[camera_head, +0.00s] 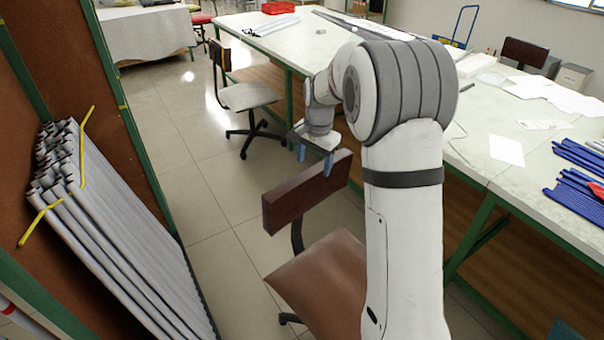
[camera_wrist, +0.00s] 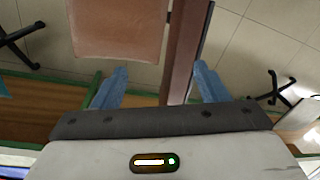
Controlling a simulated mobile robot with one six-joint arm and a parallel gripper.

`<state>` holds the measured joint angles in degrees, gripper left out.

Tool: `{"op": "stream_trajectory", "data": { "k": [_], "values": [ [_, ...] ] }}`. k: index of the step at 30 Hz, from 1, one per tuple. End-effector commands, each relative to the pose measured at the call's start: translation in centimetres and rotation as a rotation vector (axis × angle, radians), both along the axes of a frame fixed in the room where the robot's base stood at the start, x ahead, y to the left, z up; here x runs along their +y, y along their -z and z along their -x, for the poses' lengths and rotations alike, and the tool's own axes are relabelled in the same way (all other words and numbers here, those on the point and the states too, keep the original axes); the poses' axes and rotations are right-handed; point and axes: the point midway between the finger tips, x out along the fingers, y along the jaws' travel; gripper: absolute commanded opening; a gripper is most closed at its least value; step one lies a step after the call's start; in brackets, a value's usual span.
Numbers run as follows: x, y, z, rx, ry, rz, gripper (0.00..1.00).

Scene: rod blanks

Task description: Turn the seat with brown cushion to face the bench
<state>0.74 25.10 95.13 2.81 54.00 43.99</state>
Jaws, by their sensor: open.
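The seat has a brown cushion (camera_head: 318,278) and a dark red-brown backrest (camera_head: 300,198) on a curved black support. It stands on the floor left of the bench (camera_head: 506,150), with its backrest on the far side and its cushion towards my camera. My arm hides the cushion's right part. My gripper (camera_head: 315,167) is open at the top edge of the backrest, near its right end. In the wrist view the backrest (camera_wrist: 184,50) runs between the blue fingers (camera_wrist: 161,72), closer to the right one. The cushion (camera_wrist: 118,28) shows beyond them. I cannot tell whether a finger touches the backrest.
Another chair with a beige seat (camera_head: 249,95) stands further back by the bench. A rack of grey rods (camera_head: 120,225) with yellow hooks is at the left. Blue rods (camera_head: 578,190) and papers (camera_head: 507,149) lie on the bench. The tiled floor (camera_head: 205,185) between rack and chairs is clear.

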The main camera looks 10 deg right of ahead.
Motion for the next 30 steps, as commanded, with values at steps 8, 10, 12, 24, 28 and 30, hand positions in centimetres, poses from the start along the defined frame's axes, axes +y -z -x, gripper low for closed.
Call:
{"op": "stream_trajectory", "data": {
  "k": [8, 10, 12, 24, 28, 30],
  "values": [
    [0.2, 4.2, -5.3, 0.033, 0.163, -0.021, 0.67],
    [0.2, 4.7, -5.8, 0.036, 0.18, -0.024, 0.67],
    [0.2, 5.2, -6.0, 0.038, 0.189, -0.025, 0.67],
    [0.4, 10.9, -6.4, 0.039, 0.192, -0.025, 0.67],
    [0.5, 12.2, -6.5, 0.038, 0.192, -0.025, 0.67],
    [0.5, 12.5, -6.5, 0.038, 0.192, -0.025, 0.67]
  ]
}}
